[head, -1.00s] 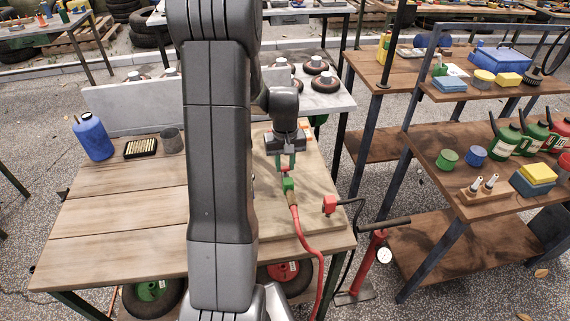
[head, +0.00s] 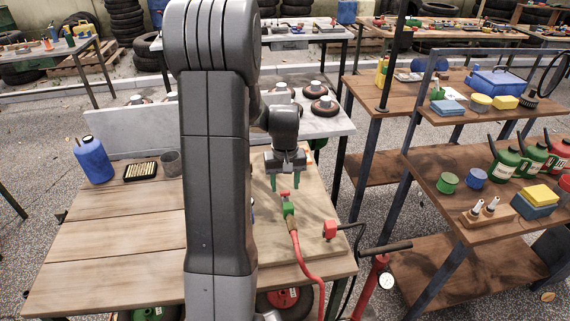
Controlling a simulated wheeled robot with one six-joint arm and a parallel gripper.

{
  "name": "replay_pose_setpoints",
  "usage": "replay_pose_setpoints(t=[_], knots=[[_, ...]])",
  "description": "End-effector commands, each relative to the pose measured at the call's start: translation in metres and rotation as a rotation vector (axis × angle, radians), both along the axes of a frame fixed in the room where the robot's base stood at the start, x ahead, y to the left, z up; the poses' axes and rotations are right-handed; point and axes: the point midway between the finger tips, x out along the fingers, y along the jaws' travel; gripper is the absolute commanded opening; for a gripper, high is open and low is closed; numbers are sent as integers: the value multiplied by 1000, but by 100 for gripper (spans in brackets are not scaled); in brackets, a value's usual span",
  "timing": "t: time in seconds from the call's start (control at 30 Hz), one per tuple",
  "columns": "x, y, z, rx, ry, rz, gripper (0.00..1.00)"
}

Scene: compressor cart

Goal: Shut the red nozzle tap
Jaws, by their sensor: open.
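A small red tap handle (head: 285,195) sits on top of a green valve block (head: 288,208) on the wooden board at the right of the bench. A brass fitting and a red hose (head: 307,262) run from the block toward the front edge. My gripper (head: 287,184) is open, its two green-tipped fingers apart and pointing down. In the picture it is just above and behind the red tap. The fingers look clear of the tap, but the height gap is hard to judge. Whether the tap handle lies along or across the hose is too small to tell.
A floor pump with a black handle (head: 385,249) stands beside the bench. A blue bottle (head: 93,160) and a grey cup (head: 171,162) stand at left. My arm hides the bench middle.

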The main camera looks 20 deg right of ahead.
Motion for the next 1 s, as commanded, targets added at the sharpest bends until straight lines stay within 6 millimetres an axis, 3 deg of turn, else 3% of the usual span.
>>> replay_pose_setpoints(t=[0.3, 0.5, 0.7, 1.0], knots=[[1, 0, 74, -2, -6, 0, 49], [1, 0, 106, -2, -3, 0, 49], [0, 0, 119, 0, -1, -1, 49], [0, 0, 119, 0, 0, 0, 49]])
